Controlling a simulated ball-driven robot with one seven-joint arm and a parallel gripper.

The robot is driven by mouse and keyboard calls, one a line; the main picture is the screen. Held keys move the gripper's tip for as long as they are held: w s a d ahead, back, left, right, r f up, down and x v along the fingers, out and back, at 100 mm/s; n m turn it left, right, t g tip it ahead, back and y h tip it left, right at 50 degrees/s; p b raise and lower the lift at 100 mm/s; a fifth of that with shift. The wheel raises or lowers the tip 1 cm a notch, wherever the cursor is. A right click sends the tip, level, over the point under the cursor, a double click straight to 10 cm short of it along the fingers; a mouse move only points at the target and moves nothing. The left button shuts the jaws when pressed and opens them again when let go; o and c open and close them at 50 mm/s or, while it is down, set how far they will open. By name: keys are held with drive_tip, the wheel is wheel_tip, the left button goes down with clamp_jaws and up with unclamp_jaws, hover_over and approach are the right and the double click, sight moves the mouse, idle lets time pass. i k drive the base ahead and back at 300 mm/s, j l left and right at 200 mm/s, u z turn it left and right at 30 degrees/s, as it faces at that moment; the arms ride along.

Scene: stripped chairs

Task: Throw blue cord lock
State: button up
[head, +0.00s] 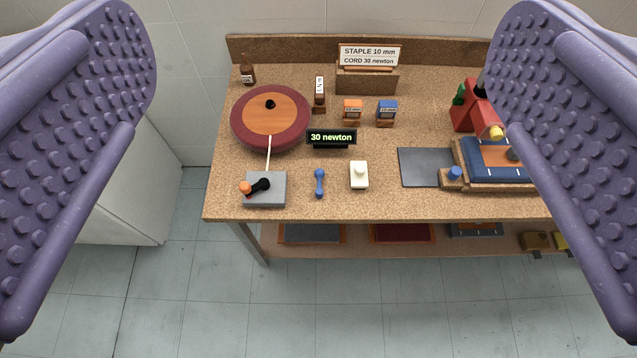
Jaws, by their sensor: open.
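My gripper (320,85) is open and empty, its two purple studded fingers wide apart at the left and right edges of the view. The cork-topped bench is in front of and below it. A small blue dumbbell-shaped piece (319,183) lies or stands near the front edge of the bench. A blue round knob (454,173) sits on a cork block at the right, beside a blue pad. I cannot tell for sure which of these two is the cord lock. Neither is touched by the gripper.
Around them are a grey box (265,190) with orange and black knobs, a white button block (359,175), a round red-brown disc (271,118), a "30 newton" display (331,137), a grey mat (424,167) and a red machine (474,116). A sign (369,55) stands behind; floor in front is clear.

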sight(320, 173)
drive_tip(key=i, duration=0.95)
